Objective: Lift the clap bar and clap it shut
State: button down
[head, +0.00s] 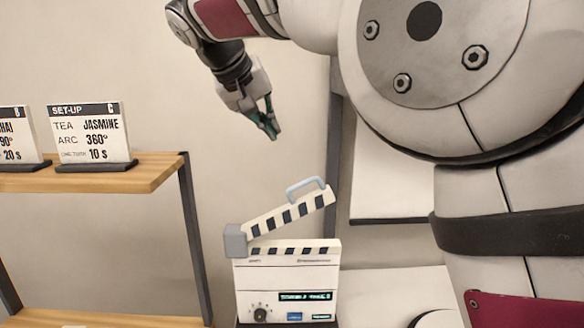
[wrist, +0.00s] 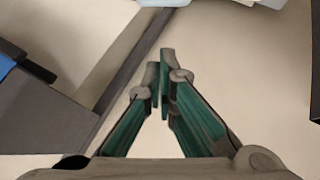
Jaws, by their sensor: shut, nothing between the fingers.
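A white clapper device (head: 290,285) stands at the lower middle of the head view, with a small lit display, a knob and buttons on its front. Its striped clap bar (head: 290,217) is tilted up to the right from a grey hinge block at the left, so a wedge gap shows above the striped top edge. A pale blue handle (head: 306,188) sits on top of the bar near its raised end. My gripper (head: 273,135) is above and left of the handle, apart from it, shut and empty. In the wrist view my fingers (wrist: 164,75) meet at their tips.
A wooden shelf (head: 150,174) on dark posts stands at the left, holding a "SET-UP C" card (head: 90,135) and another card. A lower shelf board (head: 100,318) shows beneath. Open air lies between my gripper and the handle.

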aim_at(325, 205)
jog(key=p+x, duration=0.1)
jog(key=x, duration=0.8)
jog(key=shift+d+f, duration=0.1)
jog(key=f, duration=0.1)
jog(key=d, duration=0.1)
jog(key=f+p, duration=0.1)
jog(key=shift+s+d+f, duration=0.25)
jog(key=shift+f, duration=0.1)
jog(key=shift+d+f, duration=0.2)
jog(key=shift+f, duration=0.4)
jog(key=shift+d+f+y, duration=0.5)
jog(key=shift+d+f, duration=0.25)
jog(key=shift+d, duration=0.2)
jog(key=d+f+y, duration=0.1)
jog(key=f, duration=0.1)
jog(key=d+f+y+b, duration=0.1)
jog(key=d+f, duration=0.1)
jog(key=d+f+m+b, duration=0.1)
jog(key=f, duration=0.1)
jog(key=shift+d+f+y, duration=0.2)
jog(key=shift+y, duration=0.2)
jog(key=shift+d+f, duration=0.4)
jog(key=shift+f, duration=0.4)
